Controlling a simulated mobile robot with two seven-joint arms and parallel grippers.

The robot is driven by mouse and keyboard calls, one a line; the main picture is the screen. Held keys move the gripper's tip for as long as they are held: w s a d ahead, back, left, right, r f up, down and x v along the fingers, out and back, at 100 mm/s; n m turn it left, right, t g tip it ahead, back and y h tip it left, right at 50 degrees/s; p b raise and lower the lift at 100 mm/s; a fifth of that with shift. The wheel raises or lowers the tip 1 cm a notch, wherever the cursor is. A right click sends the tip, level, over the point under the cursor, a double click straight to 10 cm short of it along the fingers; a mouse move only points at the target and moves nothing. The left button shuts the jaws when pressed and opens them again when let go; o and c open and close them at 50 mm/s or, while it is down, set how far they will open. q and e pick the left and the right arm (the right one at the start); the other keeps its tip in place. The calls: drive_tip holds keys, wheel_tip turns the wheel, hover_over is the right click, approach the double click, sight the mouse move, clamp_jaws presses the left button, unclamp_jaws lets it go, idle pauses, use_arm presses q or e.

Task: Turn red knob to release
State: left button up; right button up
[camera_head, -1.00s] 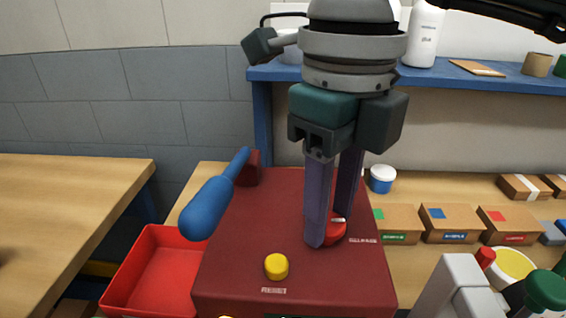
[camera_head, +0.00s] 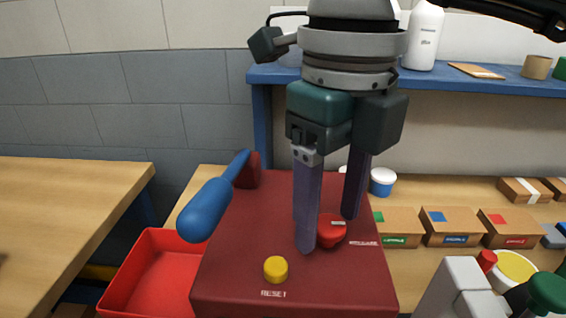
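The red knob (camera_head: 331,231) sits on top of the dark red box (camera_head: 240,290), on its right side near a small white label. My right gripper (camera_head: 328,232) points down over the box. Its two purple-grey fingers are spread apart, one on each side of the knob, with a visible gap between the left finger and the right one. The left finger partly overlaps the knob's left edge in view, and I cannot tell whether it touches. My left gripper is not in view.
A yellow button (camera_head: 276,269) marked RESET is at the box's front. A blue-handled lever (camera_head: 205,209) rises at its left. A red tray (camera_head: 150,280) lies left of the box. Small cartons (camera_head: 450,226) stand to the right, and a blue shelf (camera_head: 480,84) runs behind.

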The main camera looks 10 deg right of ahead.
sight(328, 224)
drive_tip(key=shift+o, duration=0.2)
wheel_tip(328, 224, up, 10)
drive_tip(key=b, duration=0.2)
idle(0.3)
